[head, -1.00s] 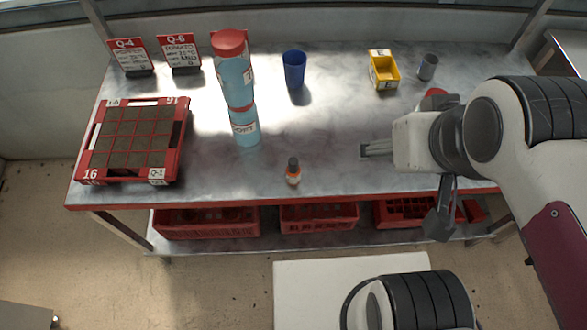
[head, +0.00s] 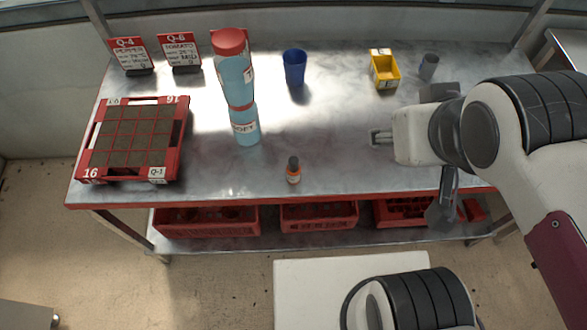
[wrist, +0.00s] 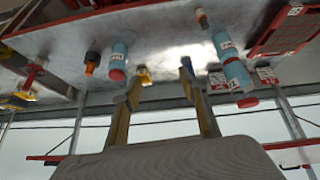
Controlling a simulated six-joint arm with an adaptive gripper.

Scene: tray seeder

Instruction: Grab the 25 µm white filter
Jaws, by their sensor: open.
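I cannot make out a 25 µm white filter in either view. Small yellow bins are in view: one bin (head: 384,72) at the back right of the table with a pale label, and another yellow bin (wrist: 18,100) at the left edge of the wrist view. What they hold is too small to tell. My gripper (head: 380,137) is above the right half of the table, pointing left, with nothing between its fingers. In the wrist view my gripper (wrist: 160,76) shows two spread fingers, with the back-right bin (wrist: 143,76) beyond them.
Blue red-capped bottles (head: 235,80) (head: 244,127), a blue cup (head: 294,67), a grey cup (head: 428,67) and a small orange bottle (head: 293,171) stand on the table. A red soil tray (head: 183,140) is left. Another bottle (wrist: 117,60) shows in the wrist view.

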